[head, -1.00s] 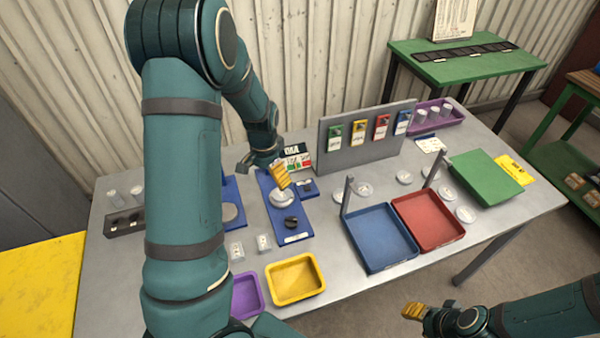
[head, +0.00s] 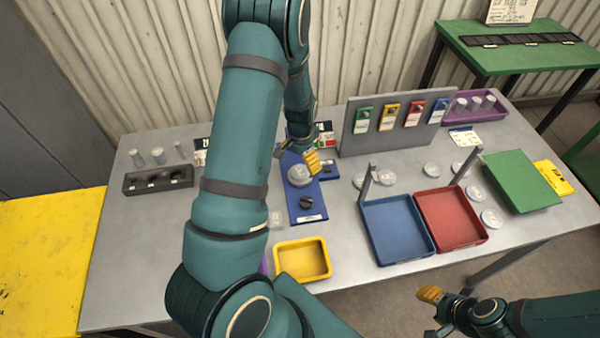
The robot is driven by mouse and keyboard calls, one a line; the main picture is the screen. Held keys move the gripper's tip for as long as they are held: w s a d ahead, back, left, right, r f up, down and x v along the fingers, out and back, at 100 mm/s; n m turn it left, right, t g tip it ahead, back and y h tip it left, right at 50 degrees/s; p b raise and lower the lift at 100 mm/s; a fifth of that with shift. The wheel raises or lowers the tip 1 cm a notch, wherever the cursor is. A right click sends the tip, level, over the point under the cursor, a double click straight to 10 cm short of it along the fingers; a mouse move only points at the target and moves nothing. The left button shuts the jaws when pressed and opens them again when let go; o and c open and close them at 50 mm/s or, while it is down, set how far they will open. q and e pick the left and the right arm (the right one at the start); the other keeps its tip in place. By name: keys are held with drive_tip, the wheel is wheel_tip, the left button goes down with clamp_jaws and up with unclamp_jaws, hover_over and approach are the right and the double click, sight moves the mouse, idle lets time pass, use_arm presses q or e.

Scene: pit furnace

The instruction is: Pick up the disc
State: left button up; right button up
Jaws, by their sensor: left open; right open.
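Several pale round discs lie on the grey table: one (head: 386,178) behind the blue tray, one (head: 431,170) behind the red tray, and others (head: 474,193) (head: 490,218) right of the red tray. I cannot tell which one the task means. A larger pale round piece (head: 298,177) sits on a blue board (head: 308,217). My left gripper (head: 313,163), with yellow fingers, is open just above and right of that piece; contact cannot be made out. My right gripper (head: 430,294) is open and empty in front of the table, far from the discs.
A blue tray (head: 397,228) with an upright post and a red tray (head: 450,218) stand on the right. A grey panel (head: 395,141) with coloured tags stands behind. My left arm hides the table's left-centre.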

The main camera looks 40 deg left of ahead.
sight(300, 171)
use_arm(q)
wheel_tip(300, 171, down, 6)
drive_tip(key=shift+r, duration=0.25)
drive_tip(key=c, duration=1.4)
wheel_tip(300, 171, up, 9)
drive_tip(key=shift+f, duration=0.1)
drive_tip(key=shift+c, duration=0.3)
drive_tip(key=shift+r, duration=0.65)
